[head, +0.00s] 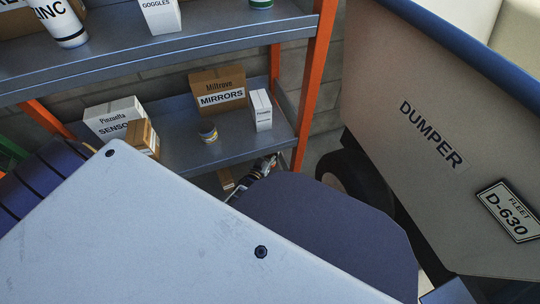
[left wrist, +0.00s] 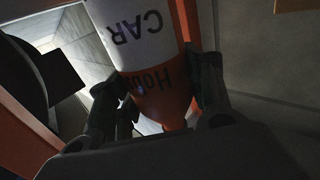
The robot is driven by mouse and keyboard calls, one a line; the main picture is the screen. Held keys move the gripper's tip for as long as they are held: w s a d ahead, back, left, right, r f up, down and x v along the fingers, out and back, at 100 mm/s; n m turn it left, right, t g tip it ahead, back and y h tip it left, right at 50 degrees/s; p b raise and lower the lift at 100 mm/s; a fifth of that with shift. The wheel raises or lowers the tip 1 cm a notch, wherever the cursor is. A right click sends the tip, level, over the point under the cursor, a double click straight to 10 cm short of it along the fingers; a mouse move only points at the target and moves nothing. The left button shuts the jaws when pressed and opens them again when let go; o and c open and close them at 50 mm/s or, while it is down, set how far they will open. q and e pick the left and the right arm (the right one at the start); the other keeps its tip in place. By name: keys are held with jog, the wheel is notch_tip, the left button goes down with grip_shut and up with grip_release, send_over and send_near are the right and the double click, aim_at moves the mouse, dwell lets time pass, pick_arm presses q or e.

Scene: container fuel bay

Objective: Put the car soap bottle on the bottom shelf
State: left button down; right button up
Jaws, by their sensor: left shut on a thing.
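The car soap bottle (left wrist: 145,40) is white with an orange end and shows upside down in the left wrist view, with "CAR" on its label. My left gripper (left wrist: 158,92) is shut on it, a finger on each side of the orange part. In the head view, only a small dark mechanical part shows past the shelf's front right corner; I cannot tell how the bottle stands to the shelf there. The lower shelf in sight (head: 180,120) is grey metal. My right gripper is not in view.
An orange post (head: 314,85) stands at right, beside a dumper (head: 425,110).

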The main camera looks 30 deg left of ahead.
aim_at(268, 159)
pick_arm(q)
jog(key=shift+r, duration=0.1)
jog(key=shift+f+b, duration=1.35)
jog(key=shift+f, duration=0.5)
jog(key=c, duration=0.7)
grip_release()
jog(key=shift+f, duration=0.2)
jog(key=shift+o, duration=0.4)
jog(key=shift+r, duration=0.15)
jog(key=s+p, duration=0.4)
jog(key=s, duration=0.8)
jog(key=shift+d, duration=0.45)
